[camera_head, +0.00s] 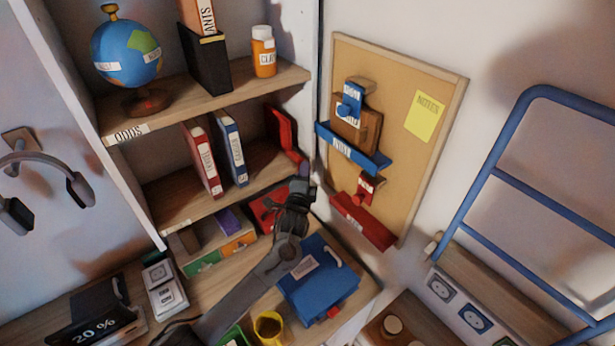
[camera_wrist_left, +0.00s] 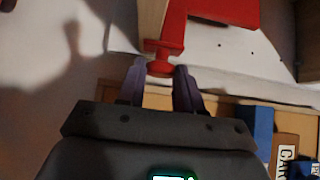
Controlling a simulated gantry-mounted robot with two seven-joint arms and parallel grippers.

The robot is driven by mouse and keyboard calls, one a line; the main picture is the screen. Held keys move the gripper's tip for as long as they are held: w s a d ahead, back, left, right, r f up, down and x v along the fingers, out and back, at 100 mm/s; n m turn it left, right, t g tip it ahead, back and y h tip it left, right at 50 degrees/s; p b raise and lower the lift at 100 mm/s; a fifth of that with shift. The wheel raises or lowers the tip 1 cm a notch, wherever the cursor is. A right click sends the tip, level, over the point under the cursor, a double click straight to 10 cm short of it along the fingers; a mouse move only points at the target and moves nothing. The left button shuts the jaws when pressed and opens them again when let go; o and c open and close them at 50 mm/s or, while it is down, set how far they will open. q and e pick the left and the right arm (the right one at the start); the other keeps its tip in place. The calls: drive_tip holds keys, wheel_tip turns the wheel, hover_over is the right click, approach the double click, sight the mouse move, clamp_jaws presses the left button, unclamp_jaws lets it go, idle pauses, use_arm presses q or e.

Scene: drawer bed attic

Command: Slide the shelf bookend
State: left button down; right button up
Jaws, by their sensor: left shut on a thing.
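The red shelf bookend (camera_head: 284,134) stands at the right end of the middle shelf (camera_head: 258,160), apart from the red book (camera_head: 202,160) and the blue book (camera_head: 232,150) to its left. My left gripper (camera_head: 304,172) is at the shelf's front right, just below the bookend's foot. In the left wrist view the gripper's two purple-grey fingers (camera_wrist_left: 160,86) are shut on the bookend's red knob (camera_wrist_left: 160,67). The knob is mostly hidden by the gripper in the head view. My right gripper is not in view.
A corkboard (camera_head: 425,80) with small blue and red ledges (camera_head: 362,220) is right of the shelf. The shelf between the blue book and bookend is clear.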

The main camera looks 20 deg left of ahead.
use_arm(q)
drive_tip(key=c, duration=1)
unclamp_jaws()
drive_tip(key=shift+w+d+f, duration=0.1)
drive_tip(key=shift+o, duration=1.2)
drive_tip(key=shift+w, duration=0.1)
drive_tip(key=p+v, duration=0.1)
drive_tip(key=v, duration=1)
drive_tip(key=shift+p, duration=0.3)
